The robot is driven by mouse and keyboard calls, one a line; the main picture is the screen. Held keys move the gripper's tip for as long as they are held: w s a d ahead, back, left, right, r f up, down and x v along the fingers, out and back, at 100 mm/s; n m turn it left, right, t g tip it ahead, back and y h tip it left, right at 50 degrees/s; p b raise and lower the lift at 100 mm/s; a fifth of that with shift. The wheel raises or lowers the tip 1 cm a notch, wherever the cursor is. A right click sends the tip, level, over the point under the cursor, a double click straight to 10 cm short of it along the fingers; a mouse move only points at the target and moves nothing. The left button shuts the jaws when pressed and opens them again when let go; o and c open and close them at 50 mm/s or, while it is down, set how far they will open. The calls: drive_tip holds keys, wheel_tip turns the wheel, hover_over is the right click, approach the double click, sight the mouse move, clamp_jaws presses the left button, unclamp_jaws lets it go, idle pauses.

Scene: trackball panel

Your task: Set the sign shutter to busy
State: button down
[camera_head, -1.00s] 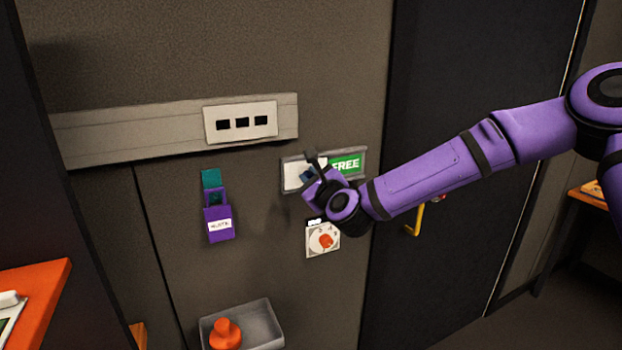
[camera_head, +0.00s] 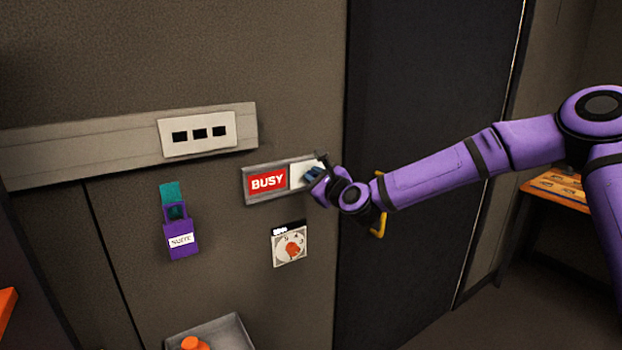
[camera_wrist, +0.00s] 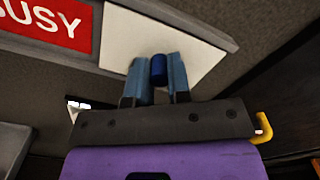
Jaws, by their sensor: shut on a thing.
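The sign (camera_head: 250,196) is a grey frame on the wall with a red BUSY field (camera_head: 267,181) showing on its left half. The white shutter (camera_head: 301,173) covers the right half, and no green field shows. In the wrist view the shutter (camera_wrist: 150,42) has a dark blue knob (camera_wrist: 159,70) standing out from it. My gripper (camera_wrist: 159,75) is shut on the knob, with one blue finger on each side. In the head view my gripper (camera_head: 316,176) is at the right end of the sign and hides part of the shutter.
Below the sign is a dial with an orange knob (camera_head: 292,249). A purple holder (camera_head: 181,238) hangs at left under a three-socket panel (camera_head: 198,133). A grey tray (camera_head: 232,330) holds an orange object. A dark door with a yellow handle (camera_head: 381,190) is close to my wrist.

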drive_tip(key=c, duration=1.1)
unclamp_jaws()
drive_tip(key=shift+w+d, duration=0.15)
drive_tip(key=shift+d, duration=0.1)
drive_tip(key=shift+o, duration=0.2)
drive_tip(key=v, duration=1)
drive_tip(key=shift+s+d, duration=0.2)
drive_tip(key=shift+s, duration=0.15)
